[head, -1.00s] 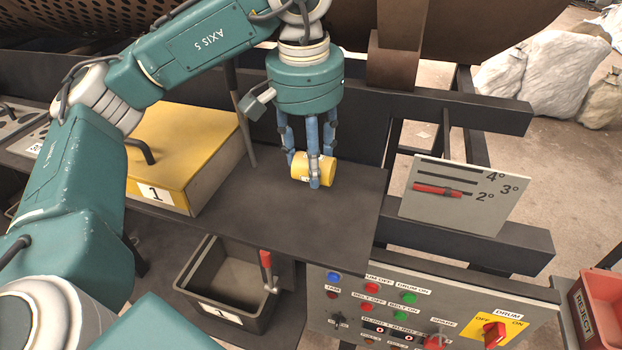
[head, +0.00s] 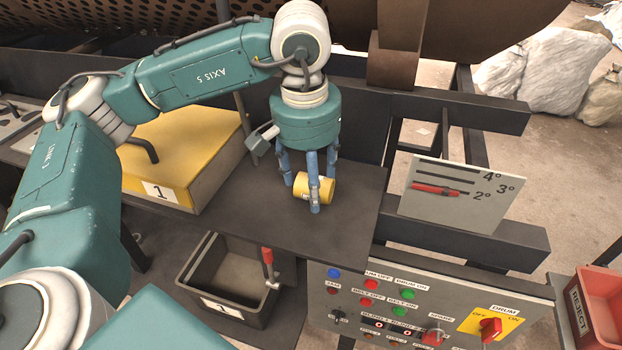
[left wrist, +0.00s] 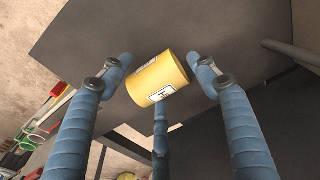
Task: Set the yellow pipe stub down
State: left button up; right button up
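The yellow pipe stub (head: 326,189) lies on its side on the dark shelf (head: 245,213), near its right end. In the left wrist view the stub (left wrist: 158,78) shows a white label and sits between the fingers. My left gripper (head: 308,190) points down around the stub, with its fingertips low near the shelf. Its fingers look spread. The left finger in the wrist view stands apart from the stub, and the right one is very close to its end. The stub hides part of the third finger. My right gripper is in neither view.
A yellow box (head: 190,150) marked 1 stands left of the gripper. A grey bin (head: 190,283) sits below the shelf's front edge. An angle plate (head: 460,205) and a control panel (head: 440,300) are at the right. The shelf's front is clear.

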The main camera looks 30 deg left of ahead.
aim_at(308, 189)
pick_arm(q)
jog(key=shift+r, duration=0.2)
jog(key=r, duration=0.1)
jog(key=r+b, duration=0.1)
jog(key=r, duration=0.3)
jog(key=shift+s+d+r+b, duration=0.1)
jog(key=shift+s+r+b, duration=0.15)
jog(key=shift+b, duration=0.1)
notch_tip(308, 189, up, 6)
jog(key=s, duration=0.1)
jog(key=shift+r+p, duration=0.2)
jog(key=shift+p, duration=0.15)
